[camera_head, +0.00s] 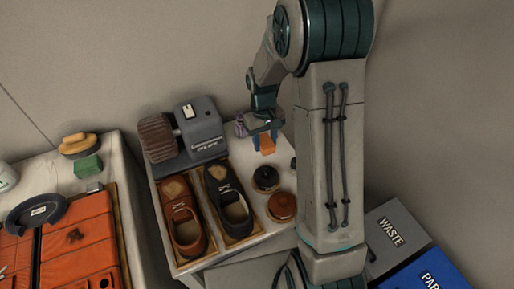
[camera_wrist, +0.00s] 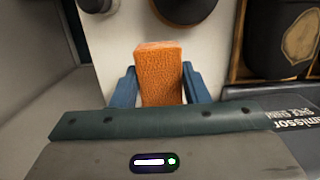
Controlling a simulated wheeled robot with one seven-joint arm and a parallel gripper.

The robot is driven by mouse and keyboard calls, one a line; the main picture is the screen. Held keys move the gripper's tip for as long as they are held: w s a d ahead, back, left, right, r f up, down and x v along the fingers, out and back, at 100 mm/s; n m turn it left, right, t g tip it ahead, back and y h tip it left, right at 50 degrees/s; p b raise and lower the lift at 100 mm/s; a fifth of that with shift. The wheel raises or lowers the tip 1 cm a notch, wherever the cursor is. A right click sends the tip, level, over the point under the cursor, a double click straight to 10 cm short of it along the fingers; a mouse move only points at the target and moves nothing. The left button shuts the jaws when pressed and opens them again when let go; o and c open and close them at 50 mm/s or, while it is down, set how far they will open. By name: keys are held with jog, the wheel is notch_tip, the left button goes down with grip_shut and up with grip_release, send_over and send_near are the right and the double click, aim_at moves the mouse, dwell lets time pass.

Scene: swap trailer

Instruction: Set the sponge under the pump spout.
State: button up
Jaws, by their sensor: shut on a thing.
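An orange block with a porous, sponge-like surface (camera_wrist: 160,76) is between the blue fingers of my gripper (camera_wrist: 161,88) in the wrist view. In the head view my gripper (camera_head: 265,139) points down over the back right of the white table, and the orange block (camera_head: 267,147) shows below its fingers. A green block (camera_head: 87,166) lies on the left table. No pump spout can be clearly made out.
A black round tin (camera_head: 265,178) and a brown one (camera_head: 282,206) stand in front of my gripper. Shoes (camera_head: 186,232) in trays and a grey machine (camera_head: 200,130) lie to the left. A waste bin (camera_head: 390,240) stands at the right.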

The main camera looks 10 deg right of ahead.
aim_at(259, 155)
jog(key=shift+w+a+f, duration=0.75)
jog(key=shift+w, duration=0.1)
jog(key=shift+f, duration=1.9)
jog(key=shift+f, duration=0.2)
jog(key=o, duration=0.9)
jog(key=shift+o, duration=0.2)
jog(key=shift+r, duration=0.1)
